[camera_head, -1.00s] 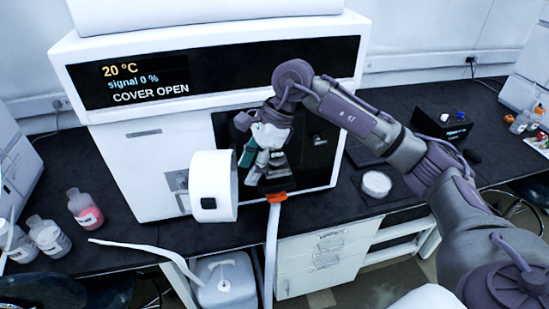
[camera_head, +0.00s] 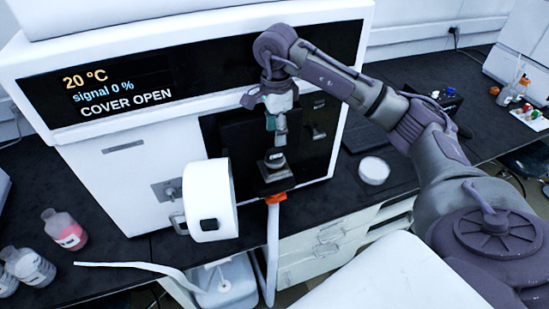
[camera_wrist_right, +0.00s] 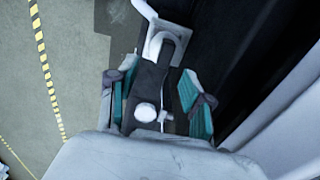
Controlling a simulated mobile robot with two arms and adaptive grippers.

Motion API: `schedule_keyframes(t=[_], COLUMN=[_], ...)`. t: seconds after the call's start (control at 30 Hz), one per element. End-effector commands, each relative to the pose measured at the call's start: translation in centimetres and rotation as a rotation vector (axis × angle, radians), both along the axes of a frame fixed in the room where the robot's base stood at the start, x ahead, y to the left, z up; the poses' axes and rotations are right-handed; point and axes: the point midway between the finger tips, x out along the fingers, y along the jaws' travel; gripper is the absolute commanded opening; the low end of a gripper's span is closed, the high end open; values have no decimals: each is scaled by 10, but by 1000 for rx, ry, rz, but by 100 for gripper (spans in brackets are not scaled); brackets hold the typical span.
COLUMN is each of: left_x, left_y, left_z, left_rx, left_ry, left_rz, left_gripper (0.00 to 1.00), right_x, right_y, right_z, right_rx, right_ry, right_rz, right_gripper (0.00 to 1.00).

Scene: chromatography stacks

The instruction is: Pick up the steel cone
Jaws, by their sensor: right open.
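My right gripper (camera_head: 276,136) points down in front of the instrument's dark open recess. Its teal-padded fingers are apart; the wrist view also shows this open gripper (camera_wrist_right: 157,98). A small grey metallic piece, probably the steel cone (camera_head: 275,157), sits just below the fingers on a dark block. In the right wrist view, a bright round piece (camera_wrist_right: 147,112) shows on a dark block between the fingers, apart from both; I cannot tell for sure that it is the cone. My left gripper is not in view.
The white instrument (camera_head: 120,175) reads COVER OPEN. Its round white cover (camera_head: 209,200) stands swung out left of the recess. An orange fitting with a white hose (camera_head: 272,240) hangs below. A white round dish (camera_head: 374,171) and a bottle of pink liquid (camera_head: 65,230) stand on the bench.

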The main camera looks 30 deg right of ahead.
Motion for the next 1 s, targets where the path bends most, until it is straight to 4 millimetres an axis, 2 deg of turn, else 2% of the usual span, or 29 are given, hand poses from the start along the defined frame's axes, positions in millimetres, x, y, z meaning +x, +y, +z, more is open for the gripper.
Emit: schedule_keyframes(t=[0.07, 0.17, 0.27, 0.4, 0.47, 0.6, 0.7, 0.93, 1.0], left_x=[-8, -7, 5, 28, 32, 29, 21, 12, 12], left_y=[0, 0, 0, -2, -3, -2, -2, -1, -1], left_z=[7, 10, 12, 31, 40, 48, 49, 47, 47], left_rx=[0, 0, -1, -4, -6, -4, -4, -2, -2], left_ry=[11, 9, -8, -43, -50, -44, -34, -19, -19], left_rz=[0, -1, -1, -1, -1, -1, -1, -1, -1], left_gripper=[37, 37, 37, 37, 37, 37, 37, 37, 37], right_x=[0, 0, 0, 1, 2, 4, 4, 4, 4], right_y=[0, 0, 0, -1, -1, -2, -2, -2, -2], right_z=[-11, -22, -28, -40, -48, -70, -78, -80, -80], right_rx=[0, 1, 0, 1, 2, 3, 1, 1, 1], right_ry=[4, 2, 1, 5, 6, 2, 1, -1, -1], right_rz=[-1, 0, 0, -1, -1, 0, 0, 0, 0], right_gripper=[50, 50, 50, 50, 50, 50, 50, 50, 38])
